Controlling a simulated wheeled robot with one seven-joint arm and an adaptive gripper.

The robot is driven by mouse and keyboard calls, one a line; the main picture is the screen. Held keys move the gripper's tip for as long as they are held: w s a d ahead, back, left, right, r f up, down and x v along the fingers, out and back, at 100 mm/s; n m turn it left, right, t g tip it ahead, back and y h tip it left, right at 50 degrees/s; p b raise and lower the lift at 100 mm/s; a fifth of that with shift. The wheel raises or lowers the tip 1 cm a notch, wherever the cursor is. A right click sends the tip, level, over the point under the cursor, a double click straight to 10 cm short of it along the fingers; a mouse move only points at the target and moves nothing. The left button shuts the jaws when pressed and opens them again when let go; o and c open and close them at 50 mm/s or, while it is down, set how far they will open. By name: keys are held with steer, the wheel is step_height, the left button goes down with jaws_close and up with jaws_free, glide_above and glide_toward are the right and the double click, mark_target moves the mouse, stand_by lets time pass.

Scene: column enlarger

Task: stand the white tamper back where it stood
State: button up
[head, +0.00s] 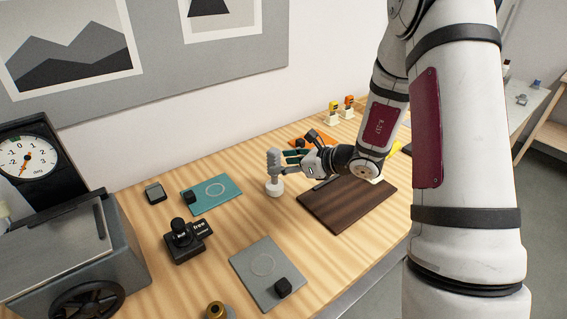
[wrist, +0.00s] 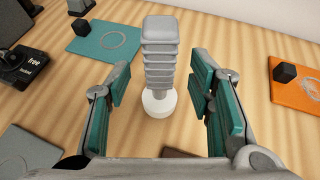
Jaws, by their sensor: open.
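The white tamper has a grey ribbed handle (wrist: 160,50) and a round white base (wrist: 159,103). It stands upright on the bare wooden table, and its grey handle also shows in the head view (head: 274,163). My gripper (wrist: 155,92) is open, with its teal-padded fingers on either side of the tamper in the wrist view. A gap shows between the tamper and each finger. In the head view my gripper (head: 292,162) is low over the table, just right of the tamper.
A teal mat (head: 221,202) with a ring mark lies left of the tamper, a grey mat (head: 247,252) nearer, and a dark brown board (head: 335,217) to the right. An orange mat (wrist: 293,92) lies right in the wrist view. A black block labelled "free" (head: 187,242) stands left.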

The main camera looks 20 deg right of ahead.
steer(key=shift+p+v, duration=0.95)
steer(key=shift+v, duration=1.35)
steer(key=v, duration=1.2)
steer(key=shift+f, duration=0.1)
steer(key=s+a+r+n+g, duration=0.3)
steer(key=s+a+r+n, duration=0.2)
steer(key=a+n, duration=0.2)
steer(key=s+a+r+n+g, duration=0.3)
steer(key=s+a+r+n, duration=0.1)
steer(key=s+a+n, duration=0.25)
steer(key=s+d+r+n+t+h, duration=0.1)
steer(key=s+r+n+h, duration=0.6)
steer(key=n, duration=0.8)
steer(key=s+d, duration=0.1)
steer(key=s, duration=0.2)
steer(key=shift+r+t+h, duration=0.3)
steer(key=shift+r, duration=0.1)
